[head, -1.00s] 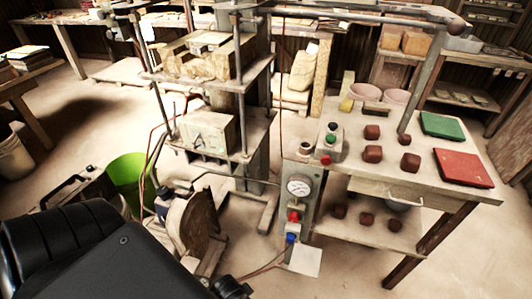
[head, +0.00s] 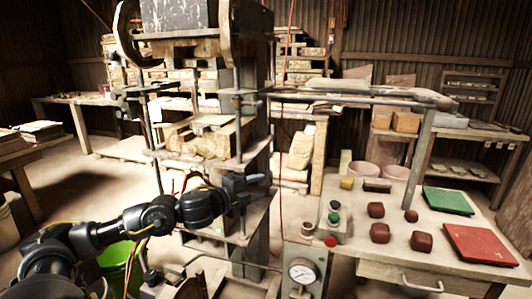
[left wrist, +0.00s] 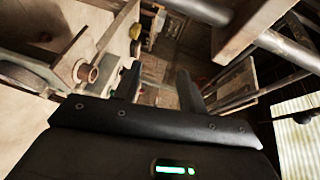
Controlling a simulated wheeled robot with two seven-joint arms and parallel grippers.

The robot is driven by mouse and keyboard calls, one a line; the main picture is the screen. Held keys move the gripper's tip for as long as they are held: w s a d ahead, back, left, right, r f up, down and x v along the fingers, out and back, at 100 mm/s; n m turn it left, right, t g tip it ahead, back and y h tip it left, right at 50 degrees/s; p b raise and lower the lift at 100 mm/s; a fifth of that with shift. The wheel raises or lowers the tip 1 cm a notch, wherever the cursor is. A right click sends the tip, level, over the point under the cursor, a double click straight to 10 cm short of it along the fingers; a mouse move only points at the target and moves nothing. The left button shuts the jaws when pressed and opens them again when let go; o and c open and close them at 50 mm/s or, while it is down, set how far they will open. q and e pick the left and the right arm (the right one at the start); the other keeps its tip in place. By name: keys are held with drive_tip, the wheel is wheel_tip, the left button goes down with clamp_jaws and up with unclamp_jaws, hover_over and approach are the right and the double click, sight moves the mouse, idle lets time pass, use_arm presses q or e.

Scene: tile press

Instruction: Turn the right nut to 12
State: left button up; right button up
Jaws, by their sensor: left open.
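The tile press (head: 255,120) stands in the middle of the head view, with upright rods and stacked plates. I cannot make out a right nut or any number marks on it. My left gripper (head: 262,186) is in front of the press column, pointing right, with nothing between its fingers. In the left wrist view the two dark fingers of the left gripper (left wrist: 158,88) stand apart, with the dim room behind them. Press bars (left wrist: 265,45) cross the upper right of that view. My right gripper is in neither view.
A work table (head: 345,215) at right holds red clay lumps (head: 380,232), a green tile (head: 447,201), a red tile (head: 480,245) and pink bowls (head: 364,172). A gauge (head: 301,271) sits at its left front. A green bucket (head: 118,262) stands low at left.

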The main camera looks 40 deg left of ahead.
use_arm(q)
wheel_tip(320, 180, up, 13)
drive_tip(key=s+a+m+h, duration=0.2)
drive_tip(key=m, duration=0.7)
approach(257, 105)
drive_tip(key=x, duration=0.2)
drive_tip(key=shift+t+h, duration=0.4)
drive_tip(key=p+x, duration=0.5)
drive_tip(key=p, duration=0.3)
drive_tip(key=shift+w+a+p, duration=0.1)
drive_tip(key=shift+w+p, duration=0.25)
drive_tip(key=p+x, duration=0.1)
drive_tip(key=x, duration=0.1)
drive_tip(key=p+x, duration=0.1)
drive_tip(key=x, duration=0.1)
drive_tip(key=shift+w+f, duration=0.2)
drive_tip(key=shift+f, duration=0.05)
drive_tip(key=shift+w+f, duration=0.1)
drive_tip(key=shift+w, duration=0.3)
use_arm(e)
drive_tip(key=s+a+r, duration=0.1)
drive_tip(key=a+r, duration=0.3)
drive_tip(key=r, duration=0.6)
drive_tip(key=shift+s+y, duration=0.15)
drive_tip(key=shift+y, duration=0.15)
